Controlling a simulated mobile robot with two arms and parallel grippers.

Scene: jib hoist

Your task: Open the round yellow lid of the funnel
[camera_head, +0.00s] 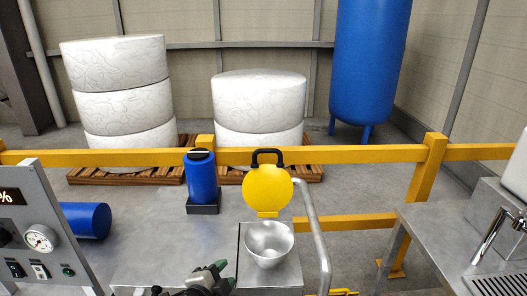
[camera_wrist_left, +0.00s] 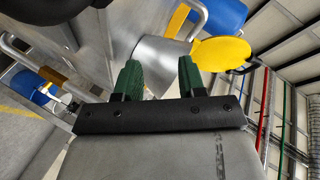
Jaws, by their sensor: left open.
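The round yellow lid (camera_head: 267,190) stands upright behind the metal funnel (camera_head: 266,246), with its black handle (camera_head: 267,153) at the top. The funnel's mouth is uncovered and its inside shows. My left gripper (camera_head: 226,274) is at the bottom of the head view, left of the funnel and lower than the lid, apart from both. In the left wrist view the green fingers of my left gripper (camera_wrist_left: 158,78) are spread with nothing between them. The yellow lid (camera_wrist_left: 222,53) and the grey funnel (camera_wrist_left: 160,52) show beyond the fingertips. My right gripper is not in view.
A blue canister (camera_head: 202,178) stands left of the lid, and a bent metal pipe (camera_head: 316,225) rises right of the funnel. A control panel (camera_head: 38,225) is at the left. A yellow rail (camera_head: 360,154) runs behind. A metal table (camera_head: 440,240) is at the right.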

